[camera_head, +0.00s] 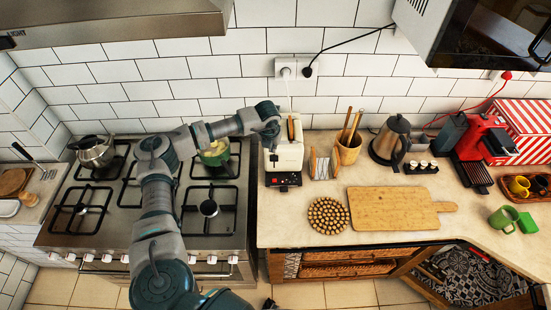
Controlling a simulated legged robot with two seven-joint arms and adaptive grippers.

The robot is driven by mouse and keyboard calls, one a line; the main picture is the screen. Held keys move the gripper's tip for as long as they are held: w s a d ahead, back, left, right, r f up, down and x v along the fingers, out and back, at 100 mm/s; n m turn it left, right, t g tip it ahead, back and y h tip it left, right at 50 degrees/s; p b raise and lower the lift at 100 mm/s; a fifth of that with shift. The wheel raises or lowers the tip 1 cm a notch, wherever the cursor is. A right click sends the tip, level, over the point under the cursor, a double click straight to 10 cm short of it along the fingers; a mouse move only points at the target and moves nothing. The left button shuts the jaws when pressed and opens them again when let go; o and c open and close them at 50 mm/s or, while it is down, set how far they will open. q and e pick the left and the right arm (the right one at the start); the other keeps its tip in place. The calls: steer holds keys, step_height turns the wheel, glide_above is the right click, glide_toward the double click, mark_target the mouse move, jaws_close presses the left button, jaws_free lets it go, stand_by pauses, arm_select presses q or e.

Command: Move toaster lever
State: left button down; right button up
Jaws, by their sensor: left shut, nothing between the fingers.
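The toaster (288,160) is white with a dark front base that carries small red controls. It stands at the left end of the counter, beside the stove, and a brown slice shows in its top slot. My left gripper (272,150) is shut and empty. It is at the upper left side of the toaster, pointing down, and covers part of that side. I cannot make out the lever, nor tell whether the fingers touch the toaster. My right gripper is not in view.
A small wooden rack (323,165) and a utensil pot (349,150) stand close right of the toaster. A round trivet (328,215) and a cutting board (395,210) lie in front. The stove (110,225) holds a kettle (93,151) and a green pot (214,153).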

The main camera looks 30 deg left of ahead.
mark_target(273, 158)
arm_select(q)
steer(key=shift+a+f, duration=0.25)
steer(key=shift+a, duration=0.2)
steer(key=b+x, duration=0.1)
steer(key=x, duration=0.1)
steer(key=b+x, duration=0.1)
steer(key=x, duration=0.1)
steer(key=b+x, duration=0.2)
steer(key=shift+d+f, duration=0.2)
steer(key=shift+d, duration=0.15)
steer(key=shift+w+a+f, duration=0.1)
steer(key=shift+f, duration=0.1)
steer(key=shift+a, duration=0.15)
